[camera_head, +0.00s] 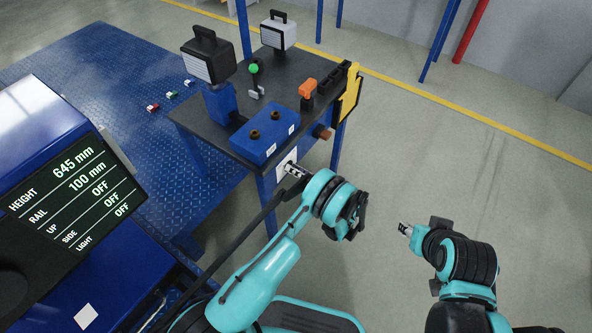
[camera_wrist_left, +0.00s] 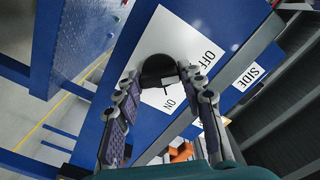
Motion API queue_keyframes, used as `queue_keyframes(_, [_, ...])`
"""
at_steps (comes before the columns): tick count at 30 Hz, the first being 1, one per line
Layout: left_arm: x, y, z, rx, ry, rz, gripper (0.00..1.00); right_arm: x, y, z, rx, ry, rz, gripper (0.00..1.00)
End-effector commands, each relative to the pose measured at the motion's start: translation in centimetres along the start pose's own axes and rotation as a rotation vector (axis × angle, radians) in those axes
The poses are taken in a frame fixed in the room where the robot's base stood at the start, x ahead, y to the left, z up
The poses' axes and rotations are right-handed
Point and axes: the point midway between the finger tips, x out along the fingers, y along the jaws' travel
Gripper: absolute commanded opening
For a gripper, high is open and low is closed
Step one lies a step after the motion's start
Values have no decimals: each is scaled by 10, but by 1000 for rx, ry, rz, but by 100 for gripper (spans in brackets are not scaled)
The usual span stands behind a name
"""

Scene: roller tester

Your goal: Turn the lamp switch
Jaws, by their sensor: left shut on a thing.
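The lamp switch is a round black knob (camera_wrist_left: 158,70) on a white plate (camera_wrist_left: 190,38) marked OFF and ON, seen in the left wrist view. The plate also shows in the head view (camera_head: 287,160), on the side of the blue stand, with its knob hidden by my gripper. My left gripper (camera_head: 293,171) is at the plate. In the left wrist view its two fingers (camera_wrist_left: 160,82) reach up on either side of the knob, shut on it. My right gripper (camera_head: 405,229) hangs over the floor, away from the stand; its finger opening is too small to judge.
A display (camera_head: 75,195) reads height 645 mm, rail 100 mm, and OFF for up, side and light. Two lamps (camera_head: 208,60) (camera_head: 279,32), a blue box (camera_head: 264,137) and an orange-handled part (camera_head: 307,88) stand on the dark tabletop (camera_head: 190,112). The floor at right is clear.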

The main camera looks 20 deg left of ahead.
Motion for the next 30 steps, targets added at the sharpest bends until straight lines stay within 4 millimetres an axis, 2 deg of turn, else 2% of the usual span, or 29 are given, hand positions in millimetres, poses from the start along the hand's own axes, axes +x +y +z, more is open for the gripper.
queue_keyframes(17, [0,0,1,-33,-2,0,10,0,0,0,0,0,0,40])
queue_keyframes(18, [0,0,1,-33,-2,0,44,0,0,0,0,0,0,40])
queue_keyframes(20, [0,0,1,-32,-2,0,60,0,0,0,0,0,0,40])
queue_keyframes(30, [0,-1,-1,-32,-1,0,60,0,0,0,0,0,0,40])
